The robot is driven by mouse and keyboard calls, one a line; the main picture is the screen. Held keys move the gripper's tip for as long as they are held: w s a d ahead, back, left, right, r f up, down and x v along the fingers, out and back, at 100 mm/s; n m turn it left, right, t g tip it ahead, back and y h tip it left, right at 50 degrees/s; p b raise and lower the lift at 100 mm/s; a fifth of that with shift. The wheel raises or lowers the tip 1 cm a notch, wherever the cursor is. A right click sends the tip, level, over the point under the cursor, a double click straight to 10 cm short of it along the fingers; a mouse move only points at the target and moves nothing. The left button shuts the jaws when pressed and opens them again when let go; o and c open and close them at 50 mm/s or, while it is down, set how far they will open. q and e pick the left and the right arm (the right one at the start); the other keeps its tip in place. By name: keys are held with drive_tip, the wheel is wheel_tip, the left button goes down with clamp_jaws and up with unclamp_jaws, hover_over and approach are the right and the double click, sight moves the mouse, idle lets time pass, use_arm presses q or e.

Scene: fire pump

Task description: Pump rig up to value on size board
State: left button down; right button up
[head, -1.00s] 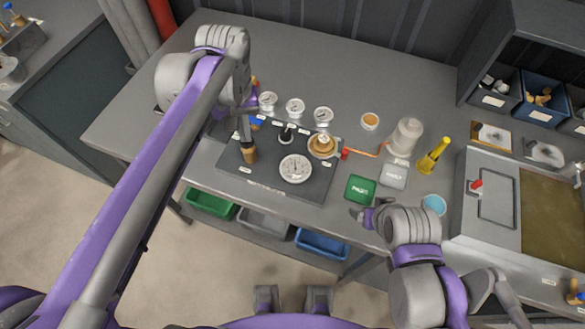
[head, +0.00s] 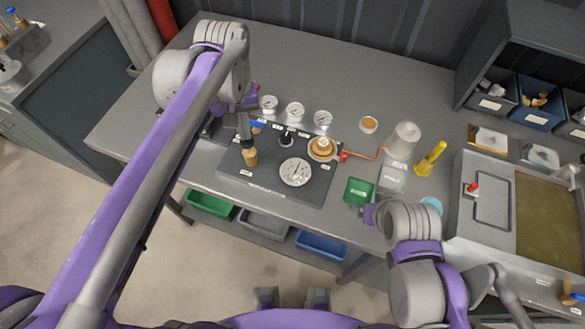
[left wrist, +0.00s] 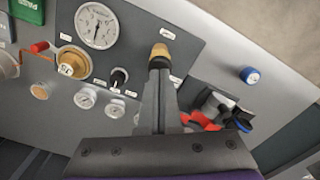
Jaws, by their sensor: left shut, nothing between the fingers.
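The pump rig's dark board (head: 270,186) lies on the bench with a large white dial gauge (head: 296,172), a brass fitting (head: 322,148) and a black knob (head: 287,138). A tan-tipped handle (head: 250,157) stands at its left; it also shows in the left wrist view (left wrist: 160,52). My left gripper (head: 247,143) is shut and empty, its fingertips at the handle; whether they touch it I cannot tell. The gauge (left wrist: 100,25) shows in the left wrist view, its reading too small to tell. My right gripper (head: 368,212) is near a green plate (head: 359,190), its fingers unclear. I cannot identify the size board.
Several small gauges (head: 295,110) stand behind the rig. A white cylinder (head: 404,140) and a yellow tool (head: 430,159) stand to the right. A blue round item (head: 432,203) is partly hidden by my right arm. The bench's back left is clear.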

use_arm(q)
drive_tip(key=shift+f, duration=0.15)
use_arm(e)
drive_tip(key=shift+f, duration=0.15)
use_arm(q)
drive_tip(key=shift+f+b, duration=0.85)
drive_tip(key=shift+f, duration=0.65)
use_arm(e)
drive_tip(key=shift+s+f, duration=0.2)
drive_tip(key=shift+f, duration=0.35)
drive_tip(key=shift+s+f, duration=0.2)
drive_tip(key=shift+f, duration=0.3)
use_arm(q)
drive_tip(key=shift+r, duration=0.1)
use_arm(e)
drive_tip(key=shift+r, duration=0.1)
use_arm(q)
drive_tip(key=shift+r+p, duration=0.95)
drive_tip(key=shift+r, duration=0.55)
use_arm(e)
drive_tip(key=shift+w+r, duration=0.25)
drive_tip(key=shift+r, duration=0.35)
drive_tip(key=shift+w+r, duration=0.2)
drive_tip(key=shift+r, duration=0.35)
